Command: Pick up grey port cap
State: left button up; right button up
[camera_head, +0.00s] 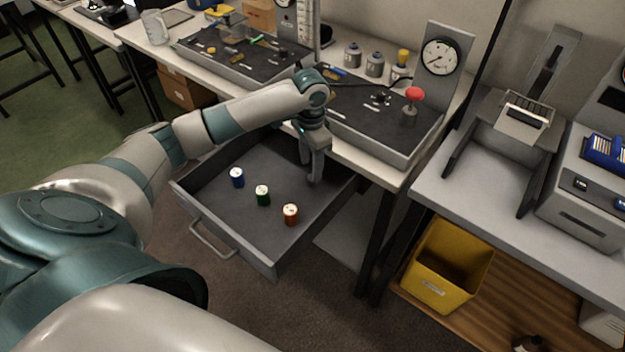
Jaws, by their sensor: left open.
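The open grey drawer (215,210) holds a row of small cylinders with pale tops: a blue one (237,177), a green one (263,195) and an orange one (290,214). I cannot make out a grey port cap for sure; my left gripper may hide it against the grey drawer. My left gripper (314,181) points down into the right, back part of the drawer, to the right of the cylinders and apart from them. It is open, with its fingertips low near the drawer floor. What lies between the fingers is too small to tell. My right gripper is not in view.
The bench edge is close behind my left wrist. A yellow bin (432,292) stands at the lower right. The drawer's left front floor is clear.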

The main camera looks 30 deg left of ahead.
aim_at(312, 181)
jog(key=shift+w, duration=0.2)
pick_arm(q)
jog(key=shift+f, duration=0.1)
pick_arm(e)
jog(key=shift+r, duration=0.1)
pick_arm(q)
jog(key=shift+d+f, duration=0.1)
jog(key=shift+f, duration=0.1)
jog(key=f, duration=0.2)
jog(key=f+p, duration=0.1)
jog(key=shift+w+d+f+p, duration=0.2)
jog(key=shift+f+p, duration=0.1)
jog(key=shift+f, duration=0.5)
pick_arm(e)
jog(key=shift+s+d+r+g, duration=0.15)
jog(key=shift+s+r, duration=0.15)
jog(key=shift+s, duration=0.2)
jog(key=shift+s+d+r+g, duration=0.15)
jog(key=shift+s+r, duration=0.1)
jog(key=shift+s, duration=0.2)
pick_arm(q)
grip_shut()
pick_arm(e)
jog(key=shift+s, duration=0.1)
